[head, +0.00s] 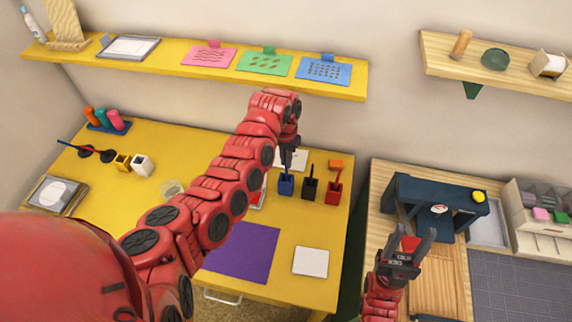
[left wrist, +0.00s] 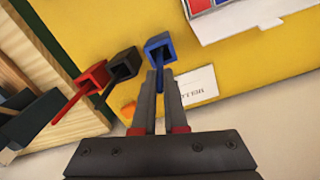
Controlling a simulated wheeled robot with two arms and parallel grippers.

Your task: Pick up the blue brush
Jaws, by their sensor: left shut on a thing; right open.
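The blue brush (left wrist: 160,84) stands in a blue square cup (head: 286,185), its handle between the fingers of my left gripper (head: 288,160). In the left wrist view the blue cup (left wrist: 158,46) sits just beyond the fingertips of the left gripper (left wrist: 160,72), which is shut on the handle. The brush's lower end is hidden in the cup.
A black cup (head: 309,190) and a red cup (head: 333,191) with brushes stand right of the blue cup. An orange block (head: 336,164) lies behind them. A purple sheet (head: 242,252) and a white pad (head: 310,262) lie in front. A yellow shelf (head: 180,67) hangs above.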

